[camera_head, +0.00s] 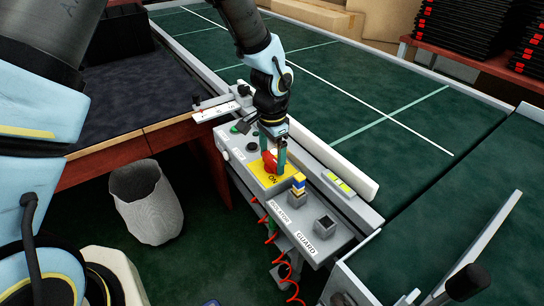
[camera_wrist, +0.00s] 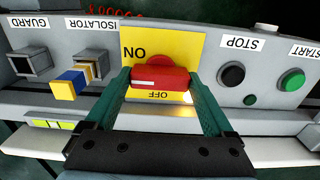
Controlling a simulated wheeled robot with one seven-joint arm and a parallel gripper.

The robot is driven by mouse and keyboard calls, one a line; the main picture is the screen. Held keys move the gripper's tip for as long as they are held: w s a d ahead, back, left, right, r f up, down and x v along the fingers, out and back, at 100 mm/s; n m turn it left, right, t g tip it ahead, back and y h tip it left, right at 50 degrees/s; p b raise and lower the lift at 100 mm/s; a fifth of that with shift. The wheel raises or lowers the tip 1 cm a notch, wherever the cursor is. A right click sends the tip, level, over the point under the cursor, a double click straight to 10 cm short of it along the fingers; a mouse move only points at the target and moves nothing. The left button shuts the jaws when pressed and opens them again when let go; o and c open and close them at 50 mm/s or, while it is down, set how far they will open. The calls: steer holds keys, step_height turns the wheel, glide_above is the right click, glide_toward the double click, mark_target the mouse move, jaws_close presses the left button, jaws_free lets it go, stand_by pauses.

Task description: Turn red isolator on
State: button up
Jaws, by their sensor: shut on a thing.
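The red isolator knob (camera_head: 269,161) sits on a yellow plate (camera_head: 257,174) on top of the grey control panel. In the wrist view the red knob (camera_wrist: 160,77) lies crosswise, with a white mark on its near side. The plate's ON word is at the upper left of the knob and OFF is just below it, both upside down. My gripper (camera_head: 273,157) points down from above, its two green fingers on either side of the knob. In the wrist view my gripper (camera_wrist: 160,82) is shut on the knob's ends.
A black STOP button (camera_wrist: 231,75) and green START button (camera_wrist: 291,80) are on the other side. A white rail (camera_head: 320,157) runs behind the panel. A bin (camera_head: 146,202) stands below.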

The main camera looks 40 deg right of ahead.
mark_target(272, 158)
steer(key=o, duration=1.1)
step_height(272, 158, up, 11)
steer(key=shift+f+b, duration=0.1)
steer(key=shift+b, duration=0.55)
steer(key=w+a+r+n, duration=0.1)
steer(key=w+a+n, duration=0.4)
steer(key=a, duration=0.6)
steer(key=w+a+r+n, duration=0.2)
steer(key=w+a+n, duration=0.2)
steer(key=w+a, duration=0.5)
steer(key=s+a+n, duration=0.1)
steer(key=a+n, duration=0.2)
steer(key=a, duration=0.4)
steer(key=s+a+n+t, duration=0.1)
steer(key=s+a+n, duration=0.1)
steer(key=a, duration=0.5)
steer(key=s+a+r+n, duration=0.1)
steer(key=s+a+n, duration=0.1)
steer(key=a, duration=0.5)
steer(key=shift+n+t, duration=0.3)
steer(key=shift+n, duration=0.6)
